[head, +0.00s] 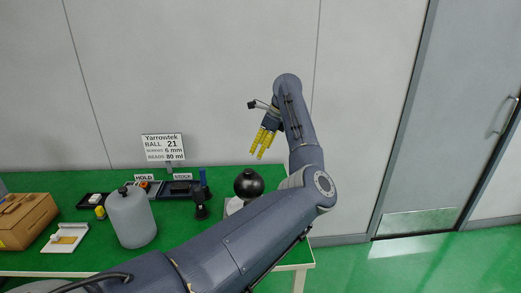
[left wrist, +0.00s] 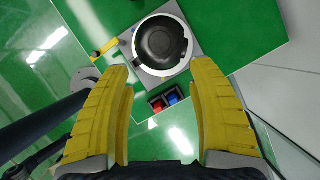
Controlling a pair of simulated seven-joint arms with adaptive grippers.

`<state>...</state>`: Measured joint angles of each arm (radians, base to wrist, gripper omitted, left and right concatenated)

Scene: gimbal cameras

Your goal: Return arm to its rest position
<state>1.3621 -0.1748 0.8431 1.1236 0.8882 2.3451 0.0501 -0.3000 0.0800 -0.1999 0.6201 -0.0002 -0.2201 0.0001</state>
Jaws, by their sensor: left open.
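My left arm reaches across the head view from the bottom left and bends up at its elbow. My left gripper (head: 263,145) has yellow fingers and hangs above the back right part of the green table (head: 95,262). In the left wrist view the gripper (left wrist: 161,70) is open, with nothing between its fingers. A black ball (head: 249,184) sits below it, apart from the fingers. In the left wrist view the ball (left wrist: 160,43) shows inside a white ring on a grey plate. My right gripper is not in view.
A grey bottle (head: 131,218), a cardboard box (head: 27,220) and a white tray (head: 65,238) stand on the table's left part. Dark trays stand behind, near a sign (head: 162,147). In the left wrist view, red and blue pieces (left wrist: 164,99) lie near the plate. A wall is behind.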

